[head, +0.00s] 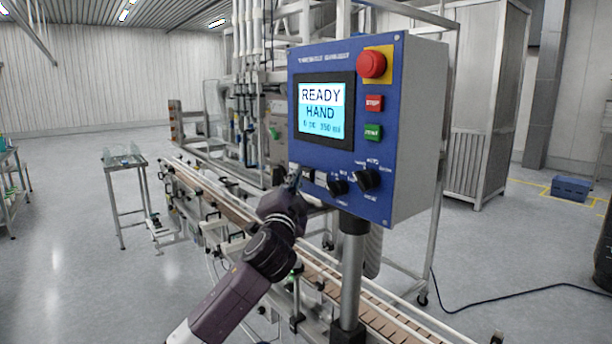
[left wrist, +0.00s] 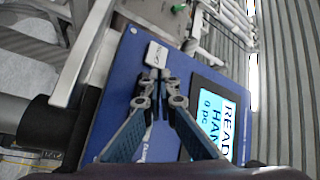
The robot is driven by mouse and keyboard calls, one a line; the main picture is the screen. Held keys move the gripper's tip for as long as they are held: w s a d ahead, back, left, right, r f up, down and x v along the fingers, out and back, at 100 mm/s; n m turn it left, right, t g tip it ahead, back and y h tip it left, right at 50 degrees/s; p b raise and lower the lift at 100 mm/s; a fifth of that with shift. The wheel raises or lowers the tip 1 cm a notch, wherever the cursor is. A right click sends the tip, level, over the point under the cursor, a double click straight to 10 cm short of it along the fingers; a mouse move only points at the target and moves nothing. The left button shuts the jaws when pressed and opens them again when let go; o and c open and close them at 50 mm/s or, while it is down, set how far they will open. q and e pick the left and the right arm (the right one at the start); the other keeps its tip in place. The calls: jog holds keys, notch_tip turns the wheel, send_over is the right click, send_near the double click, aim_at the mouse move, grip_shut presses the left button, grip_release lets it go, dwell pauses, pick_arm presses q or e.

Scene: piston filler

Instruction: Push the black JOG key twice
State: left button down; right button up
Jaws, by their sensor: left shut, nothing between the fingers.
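The blue control panel (head: 325,72) hangs on a post, and its screen (head: 321,110) reads READY, HAND and what looks like 350 ml. A small dark key (head: 308,174) at the panel's lower left, apparently the JOG key, is partly hidden by my left gripper. My left gripper (head: 295,180) is shut and empty, its tips close to the panel face beside this key. In the left wrist view the shut fingertips (left wrist: 157,76) lie over the panel, just below a pale label plate (left wrist: 157,54). The key is hidden there. I cannot tell whether the tips touch it. My right gripper is out of view.
Two black knobs (head: 368,180) sit right of the key. A red emergency button (head: 372,64), red STOP key (head: 374,103) and green START key (head: 373,132) are higher up. A conveyor (head: 318,275) runs below and behind the panel.

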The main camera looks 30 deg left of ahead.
pick_arm(q)
jog(key=shift+w, duration=0.1)
jog(key=shift+w+d, duration=0.2)
jog(key=shift+w, duration=0.1)
jog(key=shift+w+d, duration=0.15)
jog(key=shift+w, duration=0.2)
dwell(0.7)
jog(key=shift+s, duration=0.15)
jog(key=shift+s+a, duration=0.3)
jog(key=shift+s, duration=0.3)
jog(key=shift+s+a, duration=0.25)
jog(key=shift+s, duration=0.3)
jog(key=s, duration=0.1)
jog(key=s+a, duration=0.1)
jog(key=s, duration=0.1)
jog(key=shift+s+a+p, duration=0.2)
jog(key=shift+s+p, duration=0.05)
jog(key=shift+p, duration=0.05)
